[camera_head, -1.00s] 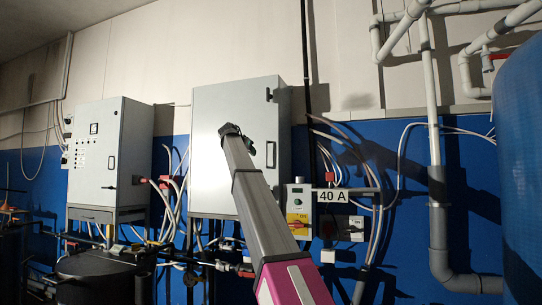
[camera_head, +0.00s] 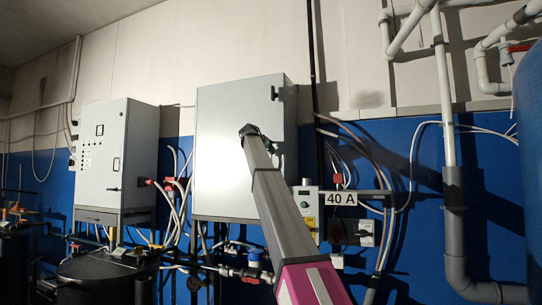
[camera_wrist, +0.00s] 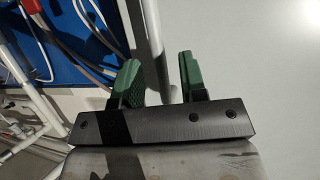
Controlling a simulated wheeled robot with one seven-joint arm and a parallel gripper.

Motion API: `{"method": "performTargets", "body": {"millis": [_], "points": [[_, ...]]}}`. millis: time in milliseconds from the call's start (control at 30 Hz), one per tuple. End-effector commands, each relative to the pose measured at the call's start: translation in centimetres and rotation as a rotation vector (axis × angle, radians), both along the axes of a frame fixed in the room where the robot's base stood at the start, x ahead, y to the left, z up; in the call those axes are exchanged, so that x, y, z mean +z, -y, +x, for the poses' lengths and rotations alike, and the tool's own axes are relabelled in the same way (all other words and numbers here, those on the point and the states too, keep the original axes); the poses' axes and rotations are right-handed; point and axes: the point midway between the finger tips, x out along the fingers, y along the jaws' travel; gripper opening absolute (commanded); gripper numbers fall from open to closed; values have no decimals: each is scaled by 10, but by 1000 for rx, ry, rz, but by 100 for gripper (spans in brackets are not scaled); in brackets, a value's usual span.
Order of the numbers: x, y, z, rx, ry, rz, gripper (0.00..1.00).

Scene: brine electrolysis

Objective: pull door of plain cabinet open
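The plain cabinet (camera_head: 222,155) is a light grey wall box in the middle of the head view. Its door looks shut. A small black fitting (camera_head: 274,93) shows near the door's upper right edge. The pale door face (camera_wrist: 245,50) fills the right of that view, and the cabinet's edge runs up between the fingers. Contact cannot be told.
A grey control cabinet (camera_head: 115,155) with buttons stands to the left. Grey pipes (camera_head: 453,180) and a blue tank (camera_head: 528,150) stand further right. A black drum (camera_head: 105,280) is low at left.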

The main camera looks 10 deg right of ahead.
Motion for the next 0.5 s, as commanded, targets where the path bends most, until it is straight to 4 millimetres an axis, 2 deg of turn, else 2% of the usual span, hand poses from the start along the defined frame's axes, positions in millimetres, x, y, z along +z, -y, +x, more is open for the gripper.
{"method": "performTargets", "body": {"millis": [33, 200, 500], "points": [[-3, 6, 7, -2, -1, 0, 39], [-10, 17, 20, 0, 1, 1, 39], [-12, 19, 22, 1, 0, 0, 39]]}}
